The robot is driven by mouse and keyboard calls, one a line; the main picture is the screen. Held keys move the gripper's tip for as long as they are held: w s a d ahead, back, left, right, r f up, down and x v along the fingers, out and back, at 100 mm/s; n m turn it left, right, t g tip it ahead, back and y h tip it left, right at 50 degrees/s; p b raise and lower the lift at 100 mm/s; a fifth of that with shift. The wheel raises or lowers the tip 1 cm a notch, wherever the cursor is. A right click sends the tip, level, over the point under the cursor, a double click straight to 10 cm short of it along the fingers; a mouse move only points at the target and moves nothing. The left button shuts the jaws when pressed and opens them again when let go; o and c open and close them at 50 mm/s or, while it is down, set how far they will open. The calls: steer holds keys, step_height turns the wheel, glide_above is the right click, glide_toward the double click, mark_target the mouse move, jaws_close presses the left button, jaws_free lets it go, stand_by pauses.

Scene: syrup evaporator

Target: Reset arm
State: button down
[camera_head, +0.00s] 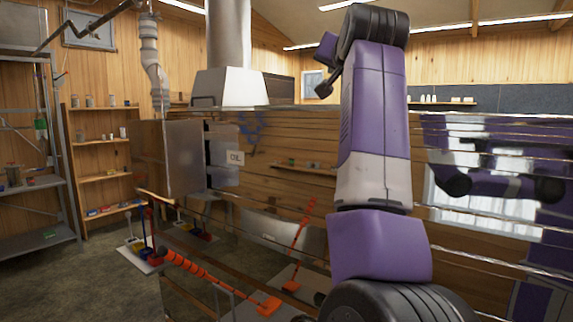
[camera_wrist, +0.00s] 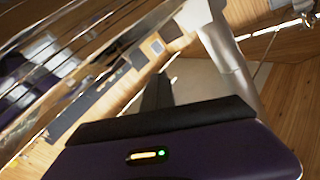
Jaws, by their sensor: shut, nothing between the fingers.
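My arm, purple and white with black joints, rises in front of the head camera. It bends over near the top of the head view, where a dark end part sticks out to the left. In the wrist view my gripper (camera_wrist: 157,90) shows as a dark narrow shape above the purple wrist housing. Its fingers are together with nothing between them. The gripper points toward the wall and ceiling and touches nothing that I can see.
A large shiny metal evaporator (camera_head: 270,165) fills the middle and right, mirroring my arm. A pale hood and flue (camera_head: 228,85) stand behind it. Shelves (camera_head: 100,150) stand left. Floor (camera_head: 85,285) is clear at lower left.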

steer(key=s+d+f+n+t+h, duration=0.1)
steer(key=s+d+f+n+t, duration=0.2)
steer(key=f, duration=1.3)
steer(key=s+d+f, duration=0.2)
steer(key=s+f, duration=0.2)
steer(key=f, duration=1.2)
steer(key=s+d+f+n+y+b, duration=0.1)
steer(key=s+d+f+n+b, duration=0.15)
steer(key=s+f, duration=1.4)
steer(key=s+f+g, duration=0.2)
steer(key=s+f, duration=0.3)
steer(key=s, duration=0.9)
steer(key=s+d+f+g, duration=0.1)
steer(key=s+f, duration=0.4)
steer(key=s, duration=0.8)
steer(key=s+f+g, duration=0.3)
steer(key=s+f, duration=0.3)
steer(key=s, duration=0.8)
steer(key=shift+s+d+m+b, duration=0.3)
steer(key=shift+d+m+b, duration=0.05)
steer(key=shift+d+b, duration=0.1)
